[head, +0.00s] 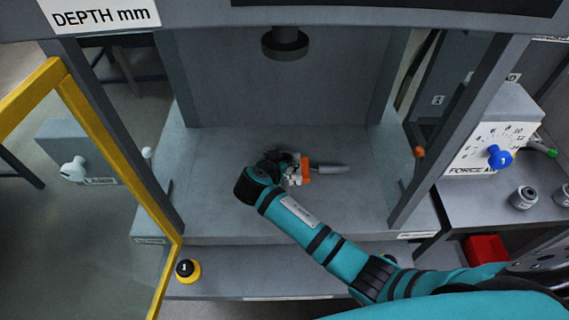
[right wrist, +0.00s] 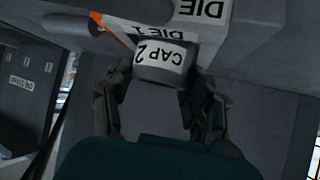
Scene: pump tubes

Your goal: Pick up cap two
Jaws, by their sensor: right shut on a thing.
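Cap two (right wrist: 160,62), a grey block-like part with a white "CAP 2" label, sits between the fingers of my right gripper (right wrist: 155,92) in the right wrist view. The label appears upside down. The gripper is shut on it. In the head view my right gripper (head: 292,168) is low over the floor of the press bay, and I cannot make out the cap there. An orange part (head: 306,170) and a grey rod-like part (head: 330,169) lie just right of it. My left gripper is not in view.
In the right wrist view, a white-labelled die (right wrist: 200,28) is right behind the cap. A dark press ram (head: 285,42) hangs above the bay (head: 235,205). Posts flank it. A yellow frame (head: 115,150) stands left, and a blue-knobbed force panel (head: 490,145) right.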

